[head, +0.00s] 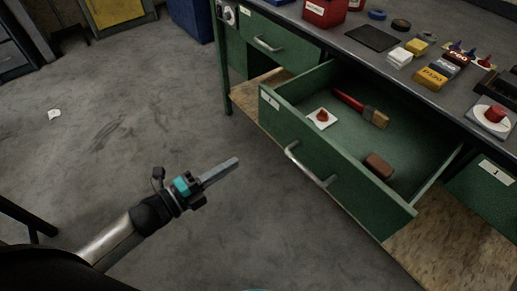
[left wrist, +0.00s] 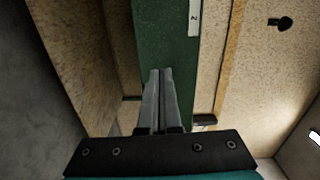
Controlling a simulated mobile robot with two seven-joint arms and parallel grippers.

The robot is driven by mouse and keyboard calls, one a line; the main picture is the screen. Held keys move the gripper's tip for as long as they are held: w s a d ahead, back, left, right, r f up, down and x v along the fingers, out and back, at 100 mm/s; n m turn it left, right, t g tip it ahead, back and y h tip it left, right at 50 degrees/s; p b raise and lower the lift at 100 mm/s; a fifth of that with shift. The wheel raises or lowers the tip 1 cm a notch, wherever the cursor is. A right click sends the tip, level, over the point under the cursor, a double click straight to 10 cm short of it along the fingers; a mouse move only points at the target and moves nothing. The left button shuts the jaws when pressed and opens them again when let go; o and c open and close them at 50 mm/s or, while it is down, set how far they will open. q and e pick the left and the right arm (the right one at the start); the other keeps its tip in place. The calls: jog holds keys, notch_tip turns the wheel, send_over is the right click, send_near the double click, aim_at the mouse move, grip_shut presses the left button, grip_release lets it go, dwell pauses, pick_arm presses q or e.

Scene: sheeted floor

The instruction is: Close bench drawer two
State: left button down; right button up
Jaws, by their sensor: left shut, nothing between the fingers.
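Bench drawer two (head: 345,190), green with a metal bar handle (head: 308,166), stands pulled well out from the workbench. Its label shows in the left wrist view (left wrist: 194,18), on the green drawer front (left wrist: 160,40). Inside lie a red-handled brush (head: 362,108), a white square with a red lump (head: 321,118) and a brown block (head: 379,165). My left gripper (head: 236,162) is shut and empty, left of the drawer front and apart from its handle. In the left wrist view its fingers (left wrist: 159,74) point toward the green front. My right gripper is not in view.
The bench top (head: 340,22) holds a red box (head: 323,12), a dark pad (head: 372,38) and several small items. A closed green drawer (head: 278,45) is at upper left, and another labelled front (head: 485,182) at right. The grey floor (head: 110,120) on the left is mostly clear.

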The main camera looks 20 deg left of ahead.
pick_arm(q)
jog(key=b, duration=0.3)
send_near(286, 132)
jog(key=shift+m+h, duration=0.3)
jog(key=shift+m, duration=0.1)
jog(key=x, duration=0.5)
jog(key=shift+w+f, duration=0.15)
jog(key=shift+w, duration=0.3)
jog(key=shift+w+d, duration=0.4)
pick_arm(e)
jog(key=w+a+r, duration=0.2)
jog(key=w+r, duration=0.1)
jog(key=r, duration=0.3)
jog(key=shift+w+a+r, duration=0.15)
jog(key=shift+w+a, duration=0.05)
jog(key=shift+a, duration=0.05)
